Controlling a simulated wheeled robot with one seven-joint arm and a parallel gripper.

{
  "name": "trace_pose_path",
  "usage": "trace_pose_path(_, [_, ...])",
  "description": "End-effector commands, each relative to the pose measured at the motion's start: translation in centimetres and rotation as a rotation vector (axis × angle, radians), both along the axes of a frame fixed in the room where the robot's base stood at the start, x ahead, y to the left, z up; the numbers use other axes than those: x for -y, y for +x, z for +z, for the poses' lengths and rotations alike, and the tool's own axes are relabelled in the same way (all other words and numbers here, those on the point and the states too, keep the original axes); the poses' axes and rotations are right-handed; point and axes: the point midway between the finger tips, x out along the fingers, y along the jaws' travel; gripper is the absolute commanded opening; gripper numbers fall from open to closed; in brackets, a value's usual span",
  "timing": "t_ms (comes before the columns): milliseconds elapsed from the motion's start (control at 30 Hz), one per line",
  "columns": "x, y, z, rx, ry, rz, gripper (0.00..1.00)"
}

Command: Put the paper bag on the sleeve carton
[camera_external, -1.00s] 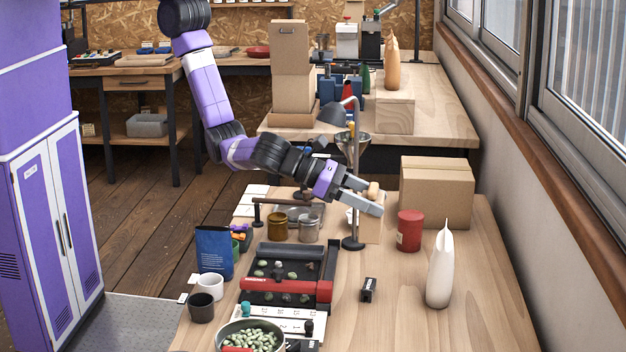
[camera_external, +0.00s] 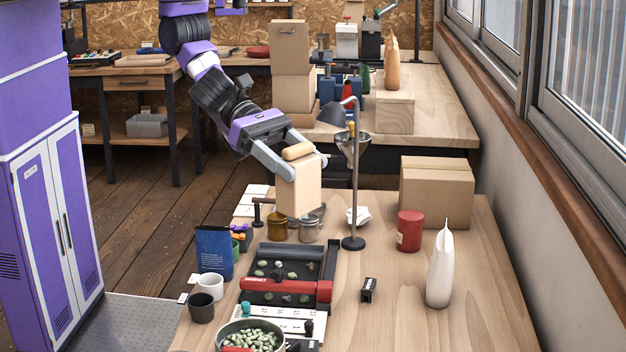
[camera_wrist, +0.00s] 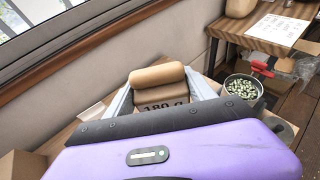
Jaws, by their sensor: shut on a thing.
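My gripper (camera_external: 306,166) is shut on the tan paper bag (camera_external: 299,193), which has a rolled top. The bag is upright in the external view, over the far left part of the near bench, behind two small tins. In the wrist view the bag (camera_wrist: 160,90) sits between my fingers, with "180 g" printed on it; its lower part is hidden. A large closed cardboard carton (camera_external: 437,195) stands at the right rear of the near bench, apart from my gripper. It appears to be the sleeve carton, though no label is readable.
A red canister (camera_external: 409,231) stands before the carton, and a white pouch (camera_external: 440,268) nearer right. A crumpled white paper (camera_external: 358,215) lies by the stand. The front right bench is mostly clear.

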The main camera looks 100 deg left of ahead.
Motion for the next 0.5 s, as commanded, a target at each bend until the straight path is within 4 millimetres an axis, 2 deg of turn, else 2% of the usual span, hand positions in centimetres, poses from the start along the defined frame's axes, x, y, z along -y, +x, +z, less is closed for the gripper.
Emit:
trace_pose_path(33, [-0.6,1.1,0.7,0.001,-0.002,0.013,0.15])
trace_pose_path(267, [-4.2,6.0,1.9,0.000,-0.001,0.092,0.15])
trace_pose_path(367, [-6.6,8.8,2.4,-0.002,-0.001,0.145,0.15])
trace_pose_path(500, [-11.2,13.4,2.9,-0.002,-0.001,0.241,0.15])
